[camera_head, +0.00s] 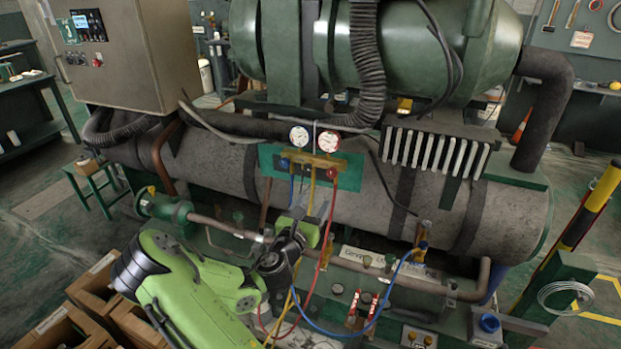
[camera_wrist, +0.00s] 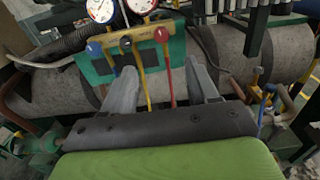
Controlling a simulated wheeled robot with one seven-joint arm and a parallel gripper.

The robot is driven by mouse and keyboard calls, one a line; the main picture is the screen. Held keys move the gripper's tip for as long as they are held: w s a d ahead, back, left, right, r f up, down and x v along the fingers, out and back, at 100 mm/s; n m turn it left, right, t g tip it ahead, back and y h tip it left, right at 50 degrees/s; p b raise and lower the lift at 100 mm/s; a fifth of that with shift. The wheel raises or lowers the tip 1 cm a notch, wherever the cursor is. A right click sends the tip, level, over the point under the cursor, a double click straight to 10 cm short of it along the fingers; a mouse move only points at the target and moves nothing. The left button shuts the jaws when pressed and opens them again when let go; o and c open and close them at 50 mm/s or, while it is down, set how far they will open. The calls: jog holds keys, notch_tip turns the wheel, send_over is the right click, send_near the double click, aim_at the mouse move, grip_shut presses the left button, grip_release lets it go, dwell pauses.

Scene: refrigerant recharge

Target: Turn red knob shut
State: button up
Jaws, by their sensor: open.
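The red knob (camera_head: 332,174) is on the right end of the brass gauge manifold (camera_head: 312,160), under the red-faced gauge (camera_head: 329,142). In the wrist view the red knob (camera_wrist: 161,35) is above the gap between my fingers, slightly right of the middle. My gripper (camera_head: 312,205) is below the manifold, pointing up toward it. In the wrist view my gripper (camera_wrist: 162,75) is open, its two grey fingers wide apart, with the yellow and red hoses showing between them. No knob is between the fingers.
A blue knob (camera_head: 284,163) is on the manifold's left end, under the blue-faced gauge (camera_head: 299,136). Blue, yellow and red hoses hang close to my gripper. A large grey cylinder (camera_head: 370,190) lies behind. A pipe with valves (camera_head: 420,245) runs below at right.

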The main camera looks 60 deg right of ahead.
aim_at(331, 175)
jog(key=d, duration=0.5)
jog(key=w+d+p, duration=0.1)
jog(key=d, duration=0.4)
jog(key=w+d+p, duration=0.1)
jog(key=d, duration=0.4)
jog(key=shift+w+d, duration=0.1)
jog(key=shift+d, duration=0.15)
jog(key=c, duration=1)
jog(key=shift+c, duration=0.2)
